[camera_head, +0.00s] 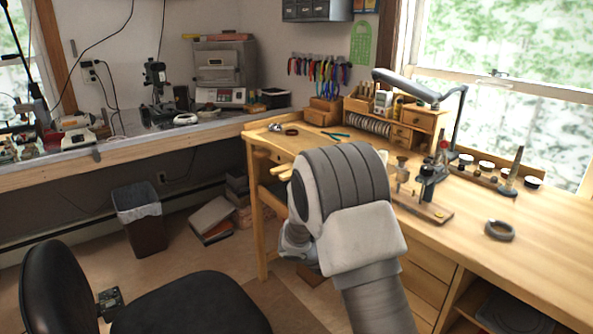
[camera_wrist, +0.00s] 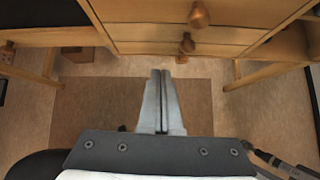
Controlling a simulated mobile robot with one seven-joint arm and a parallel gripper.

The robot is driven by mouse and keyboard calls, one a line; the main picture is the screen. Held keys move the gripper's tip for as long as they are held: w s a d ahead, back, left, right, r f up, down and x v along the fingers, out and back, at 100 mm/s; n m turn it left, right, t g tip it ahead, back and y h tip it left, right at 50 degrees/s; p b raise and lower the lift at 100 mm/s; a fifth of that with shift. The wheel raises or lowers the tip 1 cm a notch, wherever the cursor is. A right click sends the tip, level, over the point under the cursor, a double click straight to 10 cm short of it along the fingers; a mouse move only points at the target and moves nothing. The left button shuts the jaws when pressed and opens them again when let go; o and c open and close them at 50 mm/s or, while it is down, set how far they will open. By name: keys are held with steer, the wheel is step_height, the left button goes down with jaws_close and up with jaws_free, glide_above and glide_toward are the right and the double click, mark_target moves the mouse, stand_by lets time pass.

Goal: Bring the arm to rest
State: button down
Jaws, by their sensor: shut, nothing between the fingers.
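My gripper (camera_wrist: 160,74) shows in the wrist view with its two grey fingers pressed together and nothing between them. It points toward the wooden drawers (camera_wrist: 190,36) of the workbench, which have round knobs. The gap between my fingertips and the drawer front cannot be told exactly. In the head view my arm is folded in front of the workbench (camera_head: 545,225), and its bulk hides part of the bench's front. My fingers are hidden behind the arm in that view.
A black chair (camera_head: 190,305) stands at the lower left. A waste bin (camera_head: 143,225) and stacked boxes (camera_head: 211,220) are on the floor under the side counter (camera_head: 70,165).

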steer(key=s+d+r+m+g+y, duration=0.1)
steer(key=s+d+r+m+y, duration=0.2)
steer(key=s+r+m, duration=1.3)
steer(key=s+a+r+m+t+y+p, duration=0.1)
steer(key=s+a+r+m+y, duration=0.2)
steer(key=s, duration=0.6)
steer(key=s+a+r+m+t+y, duration=0.1)
steer(key=s+a+r+m+y, duration=0.1)
steer(key=s+r+m, duration=0.55)
step_height(320, 180, up, 10)
steer(key=s+n+p, duration=0.1)
steer(key=n+p, duration=0.1)
steer(key=p, duration=0.9)
steer(key=shift+s+f+h, duration=0.2)
steer(key=shift+s+h, duration=0.05)
steer(key=shift+h, duration=0.05)
steer(key=shift+n, duration=0.25)
